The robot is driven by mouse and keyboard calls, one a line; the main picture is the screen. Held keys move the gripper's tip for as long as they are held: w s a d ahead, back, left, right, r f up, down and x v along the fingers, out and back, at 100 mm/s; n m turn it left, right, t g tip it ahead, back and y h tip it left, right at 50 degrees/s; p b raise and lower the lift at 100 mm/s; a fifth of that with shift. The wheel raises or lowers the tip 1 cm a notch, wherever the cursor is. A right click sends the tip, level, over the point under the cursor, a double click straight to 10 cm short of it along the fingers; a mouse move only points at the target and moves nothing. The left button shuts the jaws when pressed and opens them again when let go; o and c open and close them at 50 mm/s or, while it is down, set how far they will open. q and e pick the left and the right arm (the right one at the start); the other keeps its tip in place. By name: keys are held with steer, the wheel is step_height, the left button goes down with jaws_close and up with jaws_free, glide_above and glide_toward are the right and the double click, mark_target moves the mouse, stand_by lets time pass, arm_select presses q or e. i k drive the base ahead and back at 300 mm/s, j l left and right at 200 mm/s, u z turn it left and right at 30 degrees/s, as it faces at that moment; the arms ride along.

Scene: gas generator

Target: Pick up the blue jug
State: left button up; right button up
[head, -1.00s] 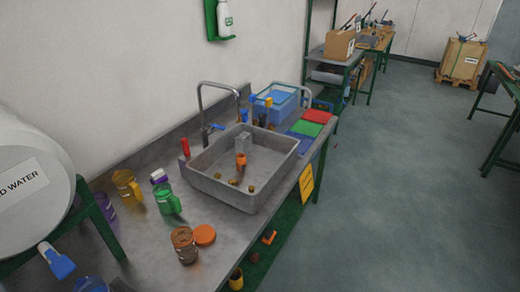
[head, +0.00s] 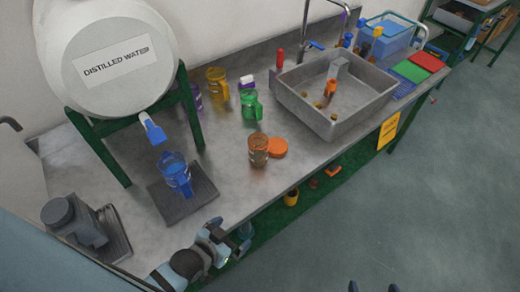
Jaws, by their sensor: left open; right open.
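The blue jug (head: 175,172) stands upright on a dark square mat (head: 197,190) on the grey counter, below the blue tap (head: 153,129) of the distilled water tank. Its handle is on its right side. My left gripper (head: 226,236) is open and empty at the counter's front edge, to the right of and nearer than the jug, apart from it. My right gripper (head: 373,289) shows only as two separated dark fingertips at the bottom edge, over the floor and far from the jug. The rest of it is out of frame.
The white tank (head: 105,100) on its green stand (head: 187,108) rises behind and left of the jug. A yellow jug (head: 217,84), green jug (head: 250,106) and brown jar (head: 258,149) stand to the right. A grey device (head: 75,222) sits left. The sink (head: 337,120) is farther right.

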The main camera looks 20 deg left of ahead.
mark_target(173, 167)
steer(key=u, duration=1.05)
